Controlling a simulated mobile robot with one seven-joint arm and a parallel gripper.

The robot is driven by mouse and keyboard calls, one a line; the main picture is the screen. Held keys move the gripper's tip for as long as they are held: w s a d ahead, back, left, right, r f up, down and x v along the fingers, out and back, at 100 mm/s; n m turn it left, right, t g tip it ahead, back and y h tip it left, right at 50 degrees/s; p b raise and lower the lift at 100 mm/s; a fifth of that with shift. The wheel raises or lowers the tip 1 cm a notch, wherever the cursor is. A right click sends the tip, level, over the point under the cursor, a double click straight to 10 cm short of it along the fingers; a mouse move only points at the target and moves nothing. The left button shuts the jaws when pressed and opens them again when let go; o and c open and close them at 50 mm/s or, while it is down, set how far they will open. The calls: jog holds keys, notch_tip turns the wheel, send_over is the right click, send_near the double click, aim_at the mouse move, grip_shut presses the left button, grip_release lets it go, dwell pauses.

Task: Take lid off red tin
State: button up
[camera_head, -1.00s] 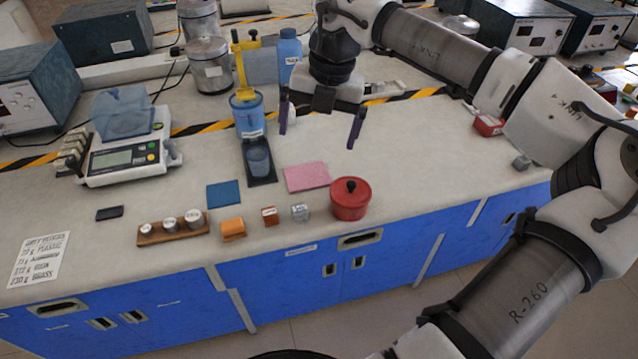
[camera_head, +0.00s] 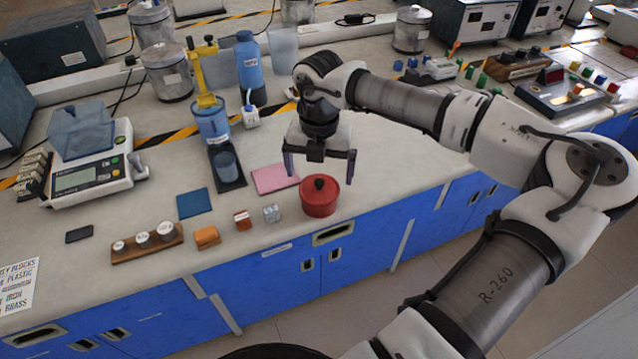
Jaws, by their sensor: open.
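The red tin (camera_head: 319,203) stands upright near the front edge of the bench. Its red lid (camera_head: 320,186) is on top, with a black round knob (camera_head: 319,183) at its middle. My gripper (camera_head: 319,172) is open, its two fingers pointing down on either side in the picture of the lid's knob. It looks to be above or a little behind the tin. I cannot tell its exact height, and no contact shows. Nothing is between the fingers.
Left of the tin are a pink mat (camera_head: 276,179), a grey cube (camera_head: 271,214), a red-brown block (camera_head: 242,220) and an orange block (camera_head: 207,237). Bench right of the tin is clear.

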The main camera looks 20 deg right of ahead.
aim_at(319, 181)
notch_tip(319, 181, down, 3)
jog(key=shift+s+a+f+p, duration=0.1)
jog(key=shift+p, duration=0.2)
jog(key=shift+c, duration=0.3)
jog(key=c, duration=0.9)
